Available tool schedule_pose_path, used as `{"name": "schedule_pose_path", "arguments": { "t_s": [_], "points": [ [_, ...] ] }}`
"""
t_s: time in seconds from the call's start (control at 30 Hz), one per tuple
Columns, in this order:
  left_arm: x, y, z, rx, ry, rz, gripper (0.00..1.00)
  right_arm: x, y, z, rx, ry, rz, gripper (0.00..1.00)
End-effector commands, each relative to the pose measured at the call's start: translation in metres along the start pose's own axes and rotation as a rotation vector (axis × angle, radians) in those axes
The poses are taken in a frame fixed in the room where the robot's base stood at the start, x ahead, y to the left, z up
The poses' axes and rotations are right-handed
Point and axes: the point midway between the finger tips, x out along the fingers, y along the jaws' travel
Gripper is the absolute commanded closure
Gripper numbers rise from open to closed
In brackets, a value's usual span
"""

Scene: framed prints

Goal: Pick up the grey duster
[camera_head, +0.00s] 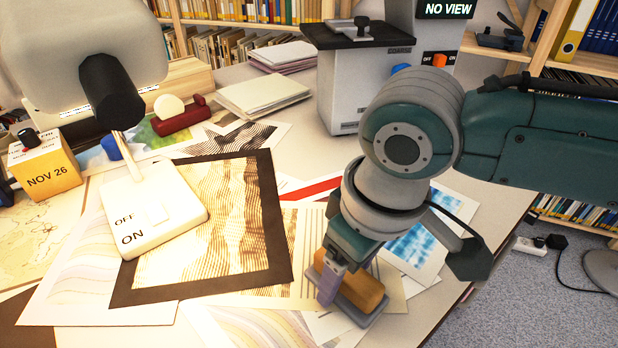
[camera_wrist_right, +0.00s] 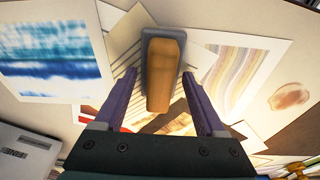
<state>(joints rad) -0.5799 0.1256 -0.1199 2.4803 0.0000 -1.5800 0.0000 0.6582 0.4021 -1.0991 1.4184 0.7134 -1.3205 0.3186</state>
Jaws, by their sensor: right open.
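The grey duster (camera_head: 374,313) has a grey base and an orange-brown handle. It lies on papers near the table's front right edge. In the right wrist view the duster (camera_wrist_right: 163,75) sits between the two purple fingers, its grey end pointing away from the gripper. My right gripper (camera_wrist_right: 159,76) is open, with a finger on each side of the handle and a visible gap to both. In the head view my right gripper (camera_head: 345,278) points down at the duster and hides part of it. My left gripper is not in view.
A lamp with a white base (camera_head: 150,212) stands on a dark-framed print (camera_head: 270,200). A red object (camera_head: 180,116), a yellow date block (camera_head: 44,168) and a grey machine (camera_head: 340,90) stand farther back. Loose prints cover much of the table. Bookshelves line the back.

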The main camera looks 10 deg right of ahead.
Motion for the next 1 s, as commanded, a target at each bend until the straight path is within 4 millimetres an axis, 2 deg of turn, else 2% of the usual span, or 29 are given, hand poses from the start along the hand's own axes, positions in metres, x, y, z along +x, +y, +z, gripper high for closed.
{"name": "schedule_pose_path", "arguments": {
  "t_s": [0.27,0.83,1.0],
  "points": [
    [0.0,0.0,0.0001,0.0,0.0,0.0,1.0,0.0004,-0.0002,-0.0001,-0.001,0.001,0.0,0.29],
    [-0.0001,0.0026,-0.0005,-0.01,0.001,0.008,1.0,0.0003,0.0,-0.0002,-0.001,0.001,0.0,0.93],
    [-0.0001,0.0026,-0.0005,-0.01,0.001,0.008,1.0,0.0001,0.0,-0.0003,-0.001,0.001,0.0,0.95]
  ]
}}
